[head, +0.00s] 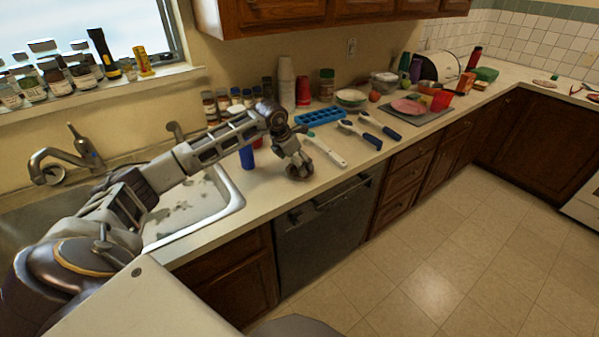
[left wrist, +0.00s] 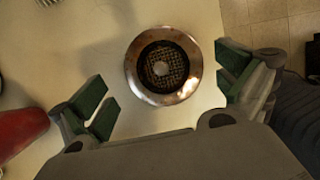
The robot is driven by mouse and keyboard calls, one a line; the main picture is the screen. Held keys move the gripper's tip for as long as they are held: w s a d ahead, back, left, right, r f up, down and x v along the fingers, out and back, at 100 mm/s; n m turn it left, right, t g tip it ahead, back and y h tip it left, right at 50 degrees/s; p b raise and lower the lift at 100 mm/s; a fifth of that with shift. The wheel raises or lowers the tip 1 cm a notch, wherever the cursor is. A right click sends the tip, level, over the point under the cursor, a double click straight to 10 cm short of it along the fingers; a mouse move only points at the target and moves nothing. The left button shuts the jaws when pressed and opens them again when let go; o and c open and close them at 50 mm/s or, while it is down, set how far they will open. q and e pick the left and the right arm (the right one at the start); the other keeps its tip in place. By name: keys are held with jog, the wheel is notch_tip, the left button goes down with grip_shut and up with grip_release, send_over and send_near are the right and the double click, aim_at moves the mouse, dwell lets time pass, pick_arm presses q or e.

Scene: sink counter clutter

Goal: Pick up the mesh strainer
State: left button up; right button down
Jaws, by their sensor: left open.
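The mesh strainer (left wrist: 163,68) is a round sink strainer with a shiny metal rim and a dark mesh centre. It lies on the counter in the left wrist view, between and just beyond the fingers of my left gripper (left wrist: 163,88). Those fingers are wide apart with green pads, and nothing is held. In the head view my left gripper (head: 298,168) is low over the counter near its front edge, right of the sink. I cannot make out the strainer there; the gripper seems to cover it. My right gripper is not in view.
The sink (head: 232,192) is left of the gripper. A blue cup (head: 247,158) stands behind the arm, and a white-handled utensil (head: 328,152) lies to the right. A blue ice tray (head: 320,116) is further back. A red object (left wrist: 20,132) lies left in the wrist view.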

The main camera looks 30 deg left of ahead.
pick_arm(q)
jog(key=shift+x, duration=1.9)
jog(key=shift+s+d, duration=0.1)
jog(key=c, duration=0.6)
jog(key=shift+c, duration=0.2)
jog(key=shift+r+b, duration=0.3)
jog(key=shift+r, duration=4.75)
